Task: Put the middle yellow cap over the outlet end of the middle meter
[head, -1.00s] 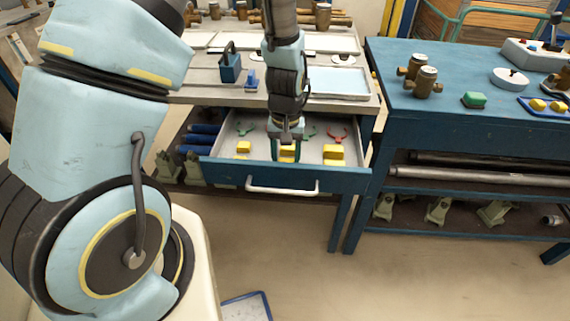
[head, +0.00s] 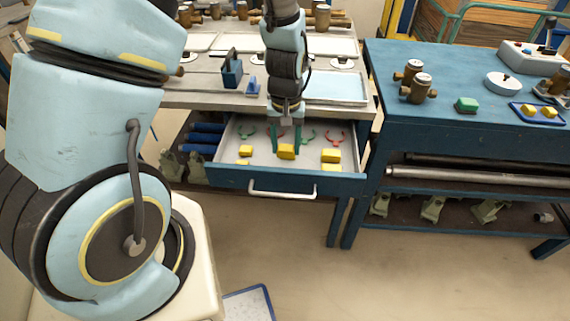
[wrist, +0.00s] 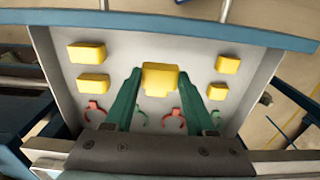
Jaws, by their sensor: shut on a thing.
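My gripper (head: 286,150) points down into the open drawer, with its long green fingers shut on a yellow cap (head: 287,152). In the wrist view the cap (wrist: 160,78) sits between the fingertips of my gripper (wrist: 159,82), in the middle of the drawer, above its floor. Other yellow caps stay in the drawer, two on the left (wrist: 90,68) and two on the right (wrist: 223,78). Several brass-brown meters stand on the benches, some at the back of the grey bench (head: 322,16). I cannot tell which is the middle meter, and its outlet end is not clear.
The blue drawer (head: 230,178) is pulled out beneath the grey bench. Red and green forked pieces (head: 333,140) lie in it. A blue block (head: 232,70) and a pale blue tray (head: 337,84) are on the bench. The blue table (head: 450,115) stands right, with a green block (head: 466,104).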

